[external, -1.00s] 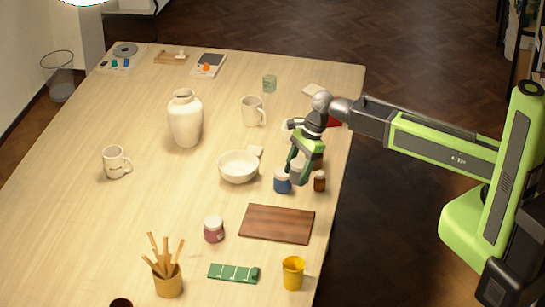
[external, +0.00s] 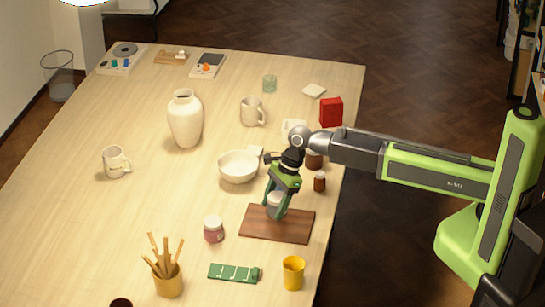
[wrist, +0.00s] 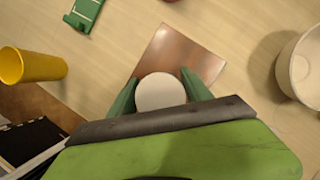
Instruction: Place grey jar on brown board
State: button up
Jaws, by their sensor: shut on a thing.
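The grey jar (external: 275,200), with a pale round lid, is between the fingers of my gripper (external: 277,208) in the external view. The gripper is shut on it. The jar is over the brown board (external: 290,229), towards its far left part; I cannot tell whether it touches the board. In the wrist view the jar's pale lid (wrist: 160,92) shows between the two green fingers, with the brown board (wrist: 178,52) beyond it. The near part of the board is hidden by the jar and gripper there.
A pink jar (external: 213,230) stands left of the board, a yellow cup (external: 293,273) and a green strip (external: 232,273) in front. A white bowl (external: 238,168) and a small brown bottle (external: 319,181) are behind it. The board's right part is bare.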

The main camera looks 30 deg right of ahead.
aim_at(282, 194)
notch_tip(282, 194, down, 4)
jog(key=b, duration=0.4)
jog(key=shift+f, duration=0.2)
jog(key=shift+d+r, duration=0.1)
jog(key=shift+r, duration=0.15)
jog(key=shift+f, duration=0.15)
jog(key=o, duration=1.6)
jog(key=shift+r+p, duration=0.4)
jog(key=shift+r, duration=0.15)
jog(key=p+v, duration=1)
jog(key=v, duration=0.1)
jog(key=shift+d+r+p, duration=0.2)
jog(key=shift+d+p, duration=0.05)
jog(key=shift+p, duration=0.05)
jog(key=shift+f, duration=0.15)
